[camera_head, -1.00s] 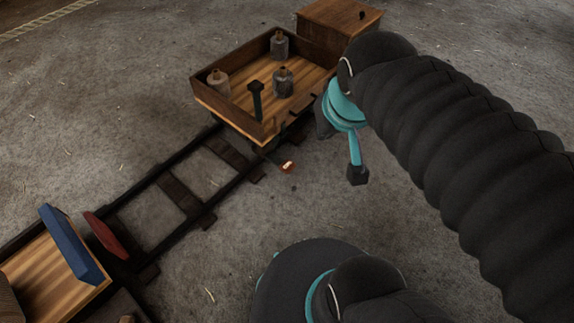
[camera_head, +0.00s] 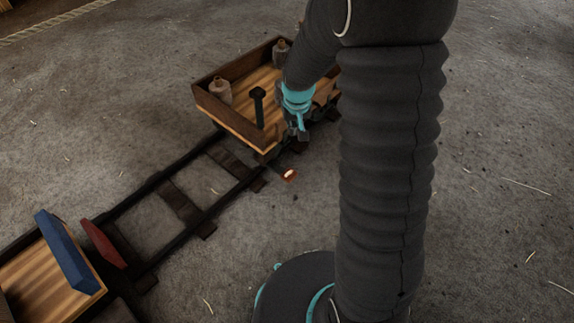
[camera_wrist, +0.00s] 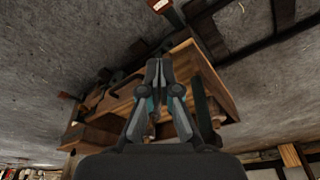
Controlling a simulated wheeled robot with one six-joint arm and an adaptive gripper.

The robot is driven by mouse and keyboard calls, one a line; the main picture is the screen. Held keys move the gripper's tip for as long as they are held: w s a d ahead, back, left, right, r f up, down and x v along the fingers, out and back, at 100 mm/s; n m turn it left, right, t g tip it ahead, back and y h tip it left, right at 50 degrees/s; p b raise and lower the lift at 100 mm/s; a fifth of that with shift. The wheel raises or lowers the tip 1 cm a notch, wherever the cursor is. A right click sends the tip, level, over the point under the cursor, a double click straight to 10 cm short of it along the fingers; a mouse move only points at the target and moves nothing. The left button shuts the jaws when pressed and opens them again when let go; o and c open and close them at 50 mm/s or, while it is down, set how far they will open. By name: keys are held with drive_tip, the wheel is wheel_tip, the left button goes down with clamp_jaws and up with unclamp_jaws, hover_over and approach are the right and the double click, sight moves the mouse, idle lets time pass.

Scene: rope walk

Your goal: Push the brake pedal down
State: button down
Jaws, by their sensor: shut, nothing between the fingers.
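The brake pedal appears to be the small copper-red pad (camera_head: 290,175) on a thin dark lever low at the near end of the wooden cart (camera_head: 228,122). A red piece, likely this pedal (camera_wrist: 159,5), shows at the top edge of the wrist view. My gripper (camera_head: 301,134) is shut and empty, beside the cart's near right corner. In the head view it is above the pedal in the picture and apart from it. In the wrist view the closed fingers (camera_wrist: 155,65) point toward the cart and the pedal lies beyond their tips.
The cart stands on dark rails (camera_head: 225,198) and carries grey weights (camera_head: 219,90) and a dark upright post (camera_head: 258,105). At lower left are a blue board (camera_head: 67,252) and a dark red board (camera_head: 104,243). The floor right of my arm is clear.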

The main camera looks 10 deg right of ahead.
drive_tip(key=g, duration=0.1)
hover_over(290, 175)
wheel_tip(290, 175, down, 19)
drive_tip(key=shift+s+b, duration=0.1)
drive_tip(key=shift+b, duration=0.25)
drive_tip(key=shift+f, duration=0.1)
drive_tip(key=shift+w+f+b, duration=0.2)
drive_tip(key=shift+f+b, duration=0.75)
drive_tip(key=shift+f, duration=0.75)
drive_tip(key=shift+w+f+b, duration=0.15)
drive_tip(key=shift+f+b, duration=0.8)
drive_tip(key=shift+f, duration=0.75)
drive_tip(key=shift+a+f+b, duration=0.1)
drive_tip(key=shift+f+b, duration=1.6)
drive_tip(key=shift+f, duration=0.55)
drive_tip(key=shift+s, duration=0.15)
